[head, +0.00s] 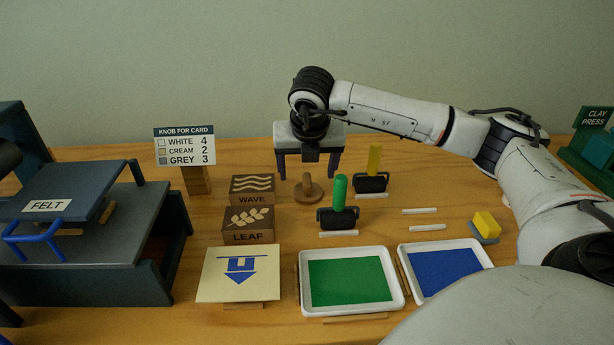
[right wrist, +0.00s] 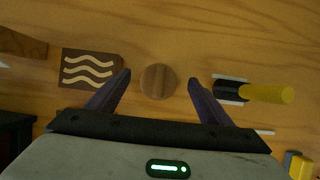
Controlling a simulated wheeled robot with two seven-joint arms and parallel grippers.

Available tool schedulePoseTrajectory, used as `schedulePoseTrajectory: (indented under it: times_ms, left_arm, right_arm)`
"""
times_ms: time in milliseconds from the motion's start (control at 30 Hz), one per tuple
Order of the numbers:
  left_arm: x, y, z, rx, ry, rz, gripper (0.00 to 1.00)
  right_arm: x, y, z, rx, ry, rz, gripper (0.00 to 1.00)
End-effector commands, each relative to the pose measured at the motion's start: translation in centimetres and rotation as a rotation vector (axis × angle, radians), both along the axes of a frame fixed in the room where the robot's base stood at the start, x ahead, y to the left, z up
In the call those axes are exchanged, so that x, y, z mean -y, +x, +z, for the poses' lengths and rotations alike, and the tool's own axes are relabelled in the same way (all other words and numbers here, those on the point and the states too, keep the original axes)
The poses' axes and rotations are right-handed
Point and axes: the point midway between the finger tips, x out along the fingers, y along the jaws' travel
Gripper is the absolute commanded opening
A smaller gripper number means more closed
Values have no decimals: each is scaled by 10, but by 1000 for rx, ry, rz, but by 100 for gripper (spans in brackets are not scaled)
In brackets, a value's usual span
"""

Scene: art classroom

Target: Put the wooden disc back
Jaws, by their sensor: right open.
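The wooden disc (head: 308,194), round with an upright knob, stands on the table right of the WAVE block. In the right wrist view the disc (right wrist: 158,82) shows from above as a round wooden top. My right gripper (head: 308,177) is open and points down above the disc. In the right wrist view the disc lies between its two fingertips (right wrist: 158,80), with a gap on each side. Nothing is held. My left gripper is out of sight.
The WAVE block (head: 252,184) and LEAF block (head: 248,232) stand to the left. Green (head: 340,192) and yellow (head: 375,158) handled rollers stand to the right. A green-inked tray (head: 304,290) and a blue-inked tray (head: 405,268) lie in front. The FELT press (head: 120,262) fills the left.

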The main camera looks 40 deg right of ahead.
Motion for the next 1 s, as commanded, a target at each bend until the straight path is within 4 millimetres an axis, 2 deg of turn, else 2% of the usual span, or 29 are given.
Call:
schedulePoseTrajectory:
  times_ms: [33,200,400,567,1000]
  left_arm:
    - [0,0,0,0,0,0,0]
    - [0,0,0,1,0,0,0]
    - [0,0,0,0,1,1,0]
    - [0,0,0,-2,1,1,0]
    - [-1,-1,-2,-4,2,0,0]
  right_arm:
    - [-3,-3,12,6,-1,3,74]
    - [-13,-14,45,5,-1,2,74]
    - [-20,-23,68,2,-1,0,74]
    - [-22,-26,74,1,-1,0,74]
    - [-22,-26,74,1,-1,0,74]
